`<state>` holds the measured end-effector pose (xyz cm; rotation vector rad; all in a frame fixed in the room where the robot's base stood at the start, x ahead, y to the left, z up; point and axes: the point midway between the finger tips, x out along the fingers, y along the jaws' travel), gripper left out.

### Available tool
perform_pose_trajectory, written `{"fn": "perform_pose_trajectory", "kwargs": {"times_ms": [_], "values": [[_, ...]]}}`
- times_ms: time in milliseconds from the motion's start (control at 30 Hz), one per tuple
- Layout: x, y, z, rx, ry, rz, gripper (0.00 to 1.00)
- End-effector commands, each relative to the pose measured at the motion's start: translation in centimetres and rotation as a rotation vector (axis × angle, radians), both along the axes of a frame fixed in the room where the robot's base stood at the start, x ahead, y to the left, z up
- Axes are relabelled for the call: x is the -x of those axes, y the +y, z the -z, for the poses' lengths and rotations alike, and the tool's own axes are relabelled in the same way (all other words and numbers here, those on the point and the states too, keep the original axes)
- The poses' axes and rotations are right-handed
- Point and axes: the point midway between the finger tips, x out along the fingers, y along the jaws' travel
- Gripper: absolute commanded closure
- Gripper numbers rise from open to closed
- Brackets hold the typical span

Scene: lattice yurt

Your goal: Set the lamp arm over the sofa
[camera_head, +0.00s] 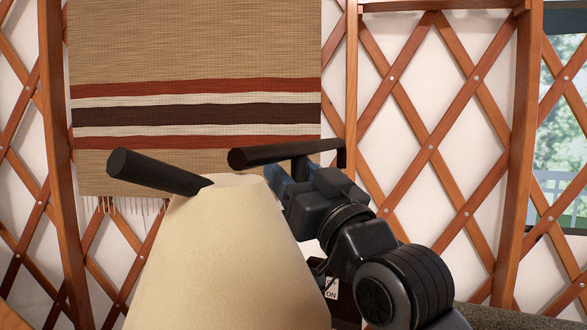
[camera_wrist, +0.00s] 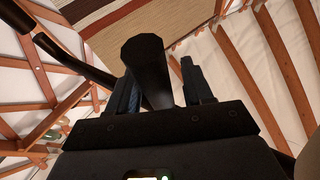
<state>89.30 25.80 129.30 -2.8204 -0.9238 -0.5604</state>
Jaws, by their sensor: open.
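The lamp shows a large cream cone shade (camera_head: 222,262) in the head view, at the lower middle. A thick black bar (camera_head: 155,172) sticks out to the left at the shade's top. A second black bar (camera_head: 285,152) runs above and right of it, bent down at its right end. My gripper (camera_head: 288,178) is just below this second bar, right of the shade's top. In the wrist view a black round bar (camera_wrist: 146,58) lies between the two spread fingers, and I cannot tell whether they touch it. The sofa cannot be made out for certain.
A tan woven hanging (camera_head: 195,45) with red and dark stripes covers the wall behind the lamp. Wooden lattice (camera_head: 430,145) lines the wall, with a window (camera_head: 562,125) at far right. A grey edge (camera_head: 510,318) shows at the bottom right.

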Motion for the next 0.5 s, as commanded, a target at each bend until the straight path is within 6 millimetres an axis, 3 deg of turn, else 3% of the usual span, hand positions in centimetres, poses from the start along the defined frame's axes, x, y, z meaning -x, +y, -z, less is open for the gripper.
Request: {"fn": "perform_pose_trajectory", "kwargs": {"times_ms": [233,500], "values": [[-0.07,0.06,-0.04,-0.001,-0.001,0.000,0.49],[-0.06,0.04,-0.03,0.000,0.000,0.000,0.74]]}}
